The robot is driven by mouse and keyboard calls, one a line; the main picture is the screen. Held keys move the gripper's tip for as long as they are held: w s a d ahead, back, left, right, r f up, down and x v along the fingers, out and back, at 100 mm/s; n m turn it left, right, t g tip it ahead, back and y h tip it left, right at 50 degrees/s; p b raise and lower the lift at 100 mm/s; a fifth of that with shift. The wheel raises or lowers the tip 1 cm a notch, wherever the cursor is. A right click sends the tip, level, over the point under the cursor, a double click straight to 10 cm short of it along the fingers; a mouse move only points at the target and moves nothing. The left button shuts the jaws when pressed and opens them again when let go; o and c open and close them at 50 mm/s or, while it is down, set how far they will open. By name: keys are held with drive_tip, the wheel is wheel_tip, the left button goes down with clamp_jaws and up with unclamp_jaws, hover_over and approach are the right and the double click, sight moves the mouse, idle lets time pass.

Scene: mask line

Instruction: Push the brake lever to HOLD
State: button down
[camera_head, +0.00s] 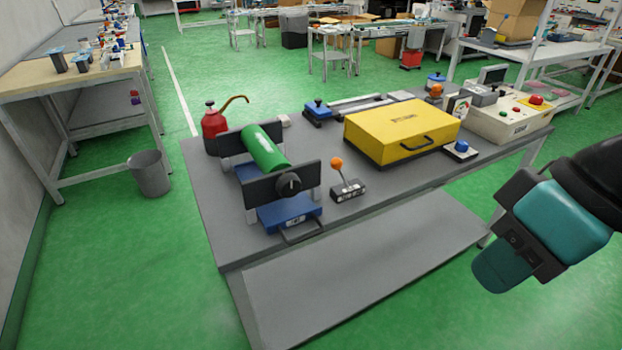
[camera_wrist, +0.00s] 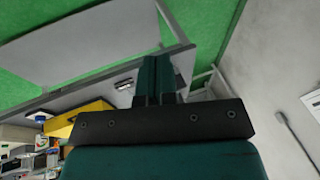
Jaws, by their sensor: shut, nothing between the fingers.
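A lever with an orange ball knob (camera_head: 337,163) stands on a small dark base with a pale label (camera_head: 348,190) on the grey table, right of the green roller. Its stalk leans slightly to the left in the head view; I cannot read the label. A second orange knob (camera_head: 436,90) shows behind the yellow case. My gripper (camera_head: 501,270) is at the lower right, off the table's front edge, well apart from both levers. In the wrist view its teal fingers (camera_wrist: 160,76) are together and hold nothing.
The grey table (camera_head: 235,228) carries a green roller (camera_head: 265,146) in a dark-plated stand, a red oil can (camera_head: 213,122), a yellow case (camera_head: 403,130) and a cream control box (camera_head: 510,118). Bare tabletop lies in front of the case. A lower shelf (camera_head: 370,265) juts forward.

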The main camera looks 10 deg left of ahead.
drive_tip(key=shift+f, duration=0.1)
drive_tip(key=w+a+f+n+t+h+b, duration=0.2)
drive_tip(key=w+f+t+b, duration=0.2)
drive_tip(key=w+f+b, duration=0.6)
drive_tip(key=w+a+f+n+t+h+b, duration=0.1)
drive_tip(key=w+a+f+t+h+b, duration=0.2)
drive_tip(key=w+f+b, duration=0.7)
drive_tip(key=w+a+f+n+t+b, duration=0.2)
drive_tip(key=w+a+n+t+b, duration=0.2)
drive_tip(key=w+a+t, duration=0.15)
drive_tip(key=s+a+r+n+t+y+b, duration=0.1)
drive_tip(key=a+n+t+b, duration=0.3)
drive_tip(key=a, duration=0.5)
drive_tip(key=s+n+t, duration=0.1)
drive_tip(key=n+t, duration=0.1)
drive_tip(key=t, duration=0.1)
drive_tip(key=shift+a, duration=0.2)
